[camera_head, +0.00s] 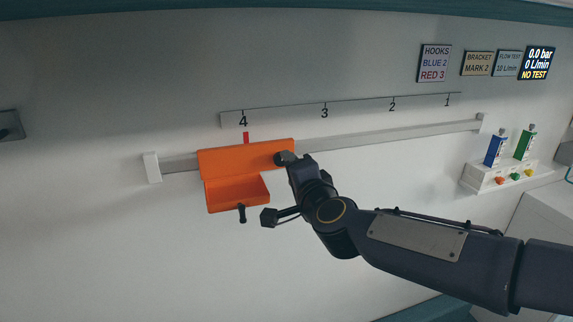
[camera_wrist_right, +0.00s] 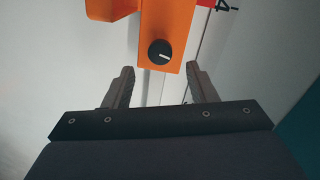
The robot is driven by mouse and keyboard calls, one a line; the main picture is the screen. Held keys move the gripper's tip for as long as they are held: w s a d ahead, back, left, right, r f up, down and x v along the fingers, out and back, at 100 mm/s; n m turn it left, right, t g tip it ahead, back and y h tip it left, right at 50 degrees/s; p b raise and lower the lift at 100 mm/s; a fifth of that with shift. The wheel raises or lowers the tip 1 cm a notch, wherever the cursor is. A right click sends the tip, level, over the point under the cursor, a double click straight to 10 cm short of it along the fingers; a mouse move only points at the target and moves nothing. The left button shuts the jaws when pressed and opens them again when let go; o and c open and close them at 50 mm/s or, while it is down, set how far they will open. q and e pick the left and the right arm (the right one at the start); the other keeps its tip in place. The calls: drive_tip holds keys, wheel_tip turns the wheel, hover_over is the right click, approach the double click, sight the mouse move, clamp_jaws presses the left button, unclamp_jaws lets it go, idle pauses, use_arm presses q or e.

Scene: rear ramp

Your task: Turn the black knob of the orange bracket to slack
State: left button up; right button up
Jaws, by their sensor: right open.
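The orange bracket (camera_head: 238,158) sits on the wall rail below the number 4, with a box-like tray part below. In the right wrist view its orange face (camera_wrist_right: 166,20) is close ahead. The black knob (camera_wrist_right: 160,52) is round, with a white pointer line running sideways towards the right. My right gripper (camera_wrist_right: 160,68) is open, with one finger on each side of the knob and a gap to it. In the head view the right gripper (camera_head: 290,160) is at the bracket's right end and largely hides the knob. My left gripper is not in view.
The grey rail (camera_head: 400,134) runs right from the bracket, under a numbered scale (camera_head: 350,101). A red marker (camera_head: 246,138) is above the bracket, a black peg (camera_head: 242,213) below it.

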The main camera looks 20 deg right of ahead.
drive_tip(key=s, duration=0.2)
drive_tip(key=shift+s+r, duration=0.1)
drive_tip(key=shift+s, duration=0.25)
drive_tip(key=s+d+f+n+g+y, duration=0.1)
drive_tip(key=s+f+n+g, duration=0.4)
drive_tip(key=s+f, duration=0.5)
drive_tip(key=s+d+f+n+g+y, duration=0.2)
drive_tip(key=s+f+n+g, duration=0.4)
drive_tip(key=s, duration=1.1)
wheel_tip(320, 180, down, 4)
drive_tip(key=shift+s+d+r+n, duration=0.15)
drive_tip(key=shift+s+n, duration=0.05)
drive_tip(key=shift+n, duration=0.9)
